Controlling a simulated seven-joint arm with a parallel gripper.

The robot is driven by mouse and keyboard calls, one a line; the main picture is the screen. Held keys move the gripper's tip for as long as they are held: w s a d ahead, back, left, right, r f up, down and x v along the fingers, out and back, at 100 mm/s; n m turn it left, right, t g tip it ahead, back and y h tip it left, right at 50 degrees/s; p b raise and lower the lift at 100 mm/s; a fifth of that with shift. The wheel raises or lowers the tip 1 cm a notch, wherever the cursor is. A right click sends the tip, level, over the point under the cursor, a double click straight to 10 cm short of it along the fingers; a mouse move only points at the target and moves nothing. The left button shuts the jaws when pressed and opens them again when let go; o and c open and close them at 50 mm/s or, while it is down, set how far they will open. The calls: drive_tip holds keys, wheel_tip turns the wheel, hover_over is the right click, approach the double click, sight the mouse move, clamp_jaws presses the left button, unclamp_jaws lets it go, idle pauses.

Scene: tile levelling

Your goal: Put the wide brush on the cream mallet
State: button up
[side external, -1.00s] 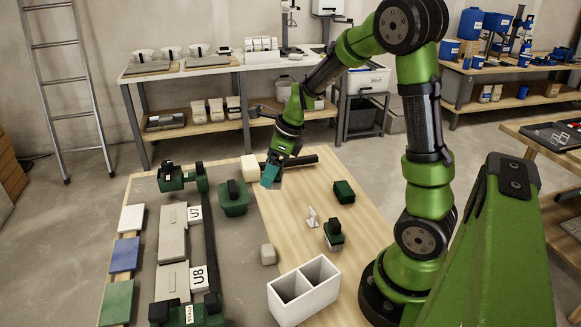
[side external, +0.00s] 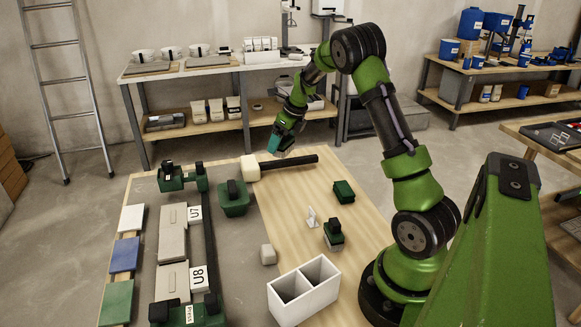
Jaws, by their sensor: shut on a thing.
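The cream mallet lies at the far end of the bench, with its cream head (side external: 250,168) at the left and its dark handle (side external: 290,162) pointing right. My gripper (side external: 283,139) is shut on what appears to be the wide brush (side external: 277,147), teal with a grey lower edge. The brush shows just above the mallet's handle in the picture, right of the head, with a small gap to it. I cannot tell whether it is over the handle or beyond it. The fingertips are small and partly hidden by the brush.
A dark green block (side external: 344,191), a white bracket (side external: 311,218) and a green-and-grey tool (side external: 333,235) stand nearer. A white two-compartment box (side external: 304,290) is at the front. Grey tiles (side external: 172,232) lie at the left.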

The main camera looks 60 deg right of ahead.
drive_tip(key=shift+w+d, duration=0.5)
drive_tip(key=shift+w, duration=0.3)
drive_tip(key=shift+w+f, duration=0.1)
drive_tip(key=shift+f, duration=1.7)
drive_tip(key=shift+f, duration=0.1)
drive_tip(key=o, duration=1.1)
drive_tip(key=shift+f, duration=0.1)
drive_tip(key=shift+o, duration=0.2)
